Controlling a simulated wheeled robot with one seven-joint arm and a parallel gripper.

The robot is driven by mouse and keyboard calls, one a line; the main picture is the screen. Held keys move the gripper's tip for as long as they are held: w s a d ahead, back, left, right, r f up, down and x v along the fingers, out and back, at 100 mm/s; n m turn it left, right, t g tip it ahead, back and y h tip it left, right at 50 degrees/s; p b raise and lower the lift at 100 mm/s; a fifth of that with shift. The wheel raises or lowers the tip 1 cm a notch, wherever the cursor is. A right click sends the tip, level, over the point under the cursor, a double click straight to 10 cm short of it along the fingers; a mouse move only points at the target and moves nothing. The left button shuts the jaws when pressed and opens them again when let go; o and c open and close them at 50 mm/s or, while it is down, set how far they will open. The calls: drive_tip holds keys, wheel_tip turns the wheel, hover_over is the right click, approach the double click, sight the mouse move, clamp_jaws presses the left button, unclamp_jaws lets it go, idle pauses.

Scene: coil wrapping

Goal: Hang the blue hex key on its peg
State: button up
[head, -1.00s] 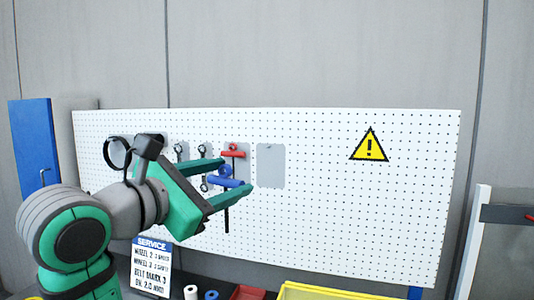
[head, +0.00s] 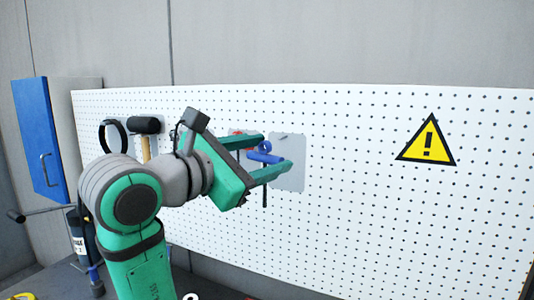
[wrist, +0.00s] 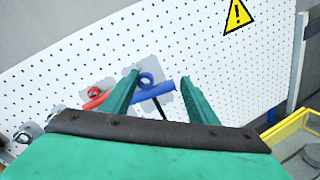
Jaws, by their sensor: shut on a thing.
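The blue hex key (head: 265,158) has a blue T-shaped handle with a ring and a dark shaft hanging down. My gripper (head: 276,151) is shut on its handle and holds it upright in front of the pegboard. In the wrist view the blue handle (wrist: 155,96) lies between the green fingers (wrist: 160,80), with the ring above it. A bare grey patch (head: 290,178) with a small peg (head: 284,136) near its top is just behind and right of the key. The gap between key and board is hard to judge.
A red-handled tool (wrist: 96,98) hangs left of the key, partly hidden by my gripper in the head view. A hammer (head: 146,125) and a black ring (head: 112,135) hang further left. The pegboard (head: 350,200) is clear right of the patch, below a yellow warning sign (head: 428,141).

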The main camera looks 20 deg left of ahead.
drive_tip(key=shift+x, duration=1)
drive_tip(key=shift+w+a+f, duration=0.1)
drive_tip(key=shift+w+a, duration=0.05)
drive_tip(key=shift+w, duration=0.35)
drive_tip(key=shift+w+a, duration=0.2)
drive_tip(key=shift+w, duration=0.3)
drive_tip(key=w, duration=0.5)
drive_tip(key=shift+w+d+f, duration=0.15)
drive_tip(key=shift+w+f, duration=0.05)
drive_tip(key=shift+w, duration=0.05)
drive_tip(key=shift+f, duration=0.2)
drive_tip(key=o, duration=1.6)
drive_tip(key=shift+w, duration=0.15)
drive_tip(key=shift+r, duration=0.15)
